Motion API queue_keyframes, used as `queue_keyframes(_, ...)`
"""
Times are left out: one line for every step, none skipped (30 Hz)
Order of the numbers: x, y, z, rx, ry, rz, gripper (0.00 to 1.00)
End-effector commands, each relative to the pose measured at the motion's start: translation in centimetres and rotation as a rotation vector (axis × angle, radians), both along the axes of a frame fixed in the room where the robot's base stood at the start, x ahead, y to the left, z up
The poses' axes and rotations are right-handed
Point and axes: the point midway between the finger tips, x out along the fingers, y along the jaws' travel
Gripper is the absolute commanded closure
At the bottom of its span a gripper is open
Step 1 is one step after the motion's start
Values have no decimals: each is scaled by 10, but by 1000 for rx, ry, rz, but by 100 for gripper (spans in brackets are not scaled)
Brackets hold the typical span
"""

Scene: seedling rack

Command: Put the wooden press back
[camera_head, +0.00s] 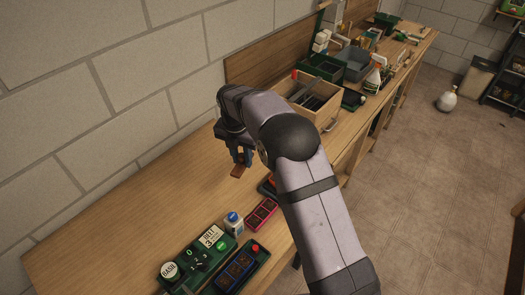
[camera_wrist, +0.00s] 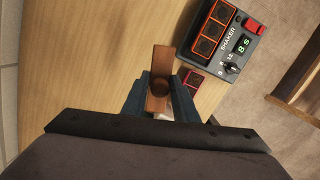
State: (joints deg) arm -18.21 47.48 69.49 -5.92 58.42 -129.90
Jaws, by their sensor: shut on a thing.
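The wooden press (camera_wrist: 161,68) is a reddish-brown wooden block with a round knob. My gripper (camera_wrist: 160,100) is shut on it, with one blue-grey finger on each side. In the head view the press (camera_head: 238,171) hangs below my gripper (camera_head: 242,157), which points down at the bench (camera_head: 140,197). The press looks to be above the bench top; the exact gap is hard to tell. My forearm hides part of the bench to the right of it.
A shaker (camera_wrist: 226,38) with a display and orange-framed wells is near the press. A green device (camera_head: 200,262), a white bottle (camera_head: 233,222) and a pink-framed tray (camera_head: 261,214) stand in front. A wooden crate (camera_head: 328,118) is behind. The bench's left part is clear.

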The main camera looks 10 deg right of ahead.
Motion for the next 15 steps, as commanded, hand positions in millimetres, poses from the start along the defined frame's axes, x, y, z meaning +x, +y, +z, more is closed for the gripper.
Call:
queue_keyframes(-12, 8, -4, -1, 2, 15, 92)
queue_keyframes(-17, 10, -6, -2, 2, 12, 92)
queue_keyframes(-25, 13, -10, -2, 2, 11, 92)
queue_keyframes(-29, 11, -12, -1, 3, -4, 92)
queue_keyframes(-33, 10, -15, -1, 2, -15, 92)
queue_keyframes(-38, 7, -20, -3, 3, -36, 92)
queue_keyframes(-42, 5, -23, -3, 3, -53, 92)
queue_keyframes(-45, 4, -25, -2, 1, -67, 92)
queue_keyframes(-49, 2, -31, -3, 3, -94, 92)
queue_keyframes(-52, 1, -35, -2, 2, -112, 92)
queue_keyframes(-52, 0, -37, -1, 0, -134, 92)
queue_keyframes(-53, 0, -39, -1, 0, -159, 92)
queue_keyframes(-52, 0, -39, 0, -1, -177, 92)
queue_keyframes(-50, 1, -39, 0, -2, -195, 92)
queue_keyframes(-49, 1, -39, 0, -1, -214, 92)
